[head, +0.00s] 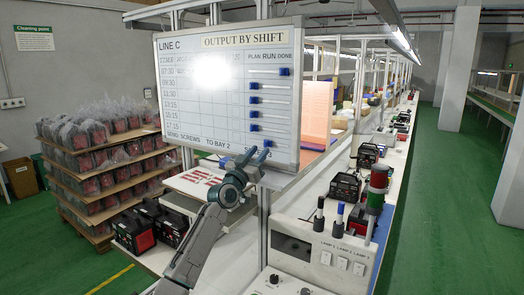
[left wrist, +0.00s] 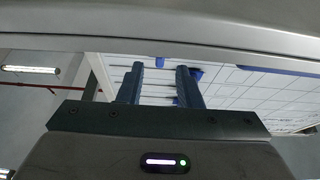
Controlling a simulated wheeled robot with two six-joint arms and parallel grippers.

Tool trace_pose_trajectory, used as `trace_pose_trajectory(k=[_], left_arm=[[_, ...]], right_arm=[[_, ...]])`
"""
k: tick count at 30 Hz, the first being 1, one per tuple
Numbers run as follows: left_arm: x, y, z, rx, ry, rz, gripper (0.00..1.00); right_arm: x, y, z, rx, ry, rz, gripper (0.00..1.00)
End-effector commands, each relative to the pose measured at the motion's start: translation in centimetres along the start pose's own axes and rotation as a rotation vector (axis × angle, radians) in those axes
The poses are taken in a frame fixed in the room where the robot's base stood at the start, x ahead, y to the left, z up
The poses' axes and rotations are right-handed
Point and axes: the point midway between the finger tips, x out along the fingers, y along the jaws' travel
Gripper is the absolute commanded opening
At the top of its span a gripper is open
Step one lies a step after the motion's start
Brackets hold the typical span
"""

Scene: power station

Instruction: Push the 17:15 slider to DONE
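The white shift board (head: 210,95) stands upright with PLAN, RUN and DONE columns at its right side. The lowest blue knob, the 17:15 slider (head: 267,143), sits around the RUN position, right of the knobs above it. The top slider (head: 284,71) is at DONE; the other sliders (head: 254,100) are at PLAN. My left gripper (head: 258,154) is just below and left of the 17:15 slider, its two fingers apart. In the left wrist view, the fingers (left wrist: 160,78) point at the board with blue parts near their tips; contact cannot be told. My right gripper is out of view.
A control box (head: 320,255) with lamp switches and a red-green signal tower (head: 376,190) stands at lower right. A board post (head: 264,225) rises behind my left arm. The right aisle is clear.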

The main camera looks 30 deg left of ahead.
Motion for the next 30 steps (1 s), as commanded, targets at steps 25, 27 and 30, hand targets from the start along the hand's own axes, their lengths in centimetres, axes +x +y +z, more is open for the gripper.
trace_pose_trajectory(k=[25,27,30], left_arm=[[2.9,0.0,0.0,0.002,-0.001,0.001,0.00],[2.9,0.0,0.0,0.001,-0.001,0.000,0.00],[2.9,0.0,0.1,0.001,-0.001,0.000,0.00]], right_arm=[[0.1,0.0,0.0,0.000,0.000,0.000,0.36],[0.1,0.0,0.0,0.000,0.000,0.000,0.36],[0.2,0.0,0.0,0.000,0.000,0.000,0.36]])
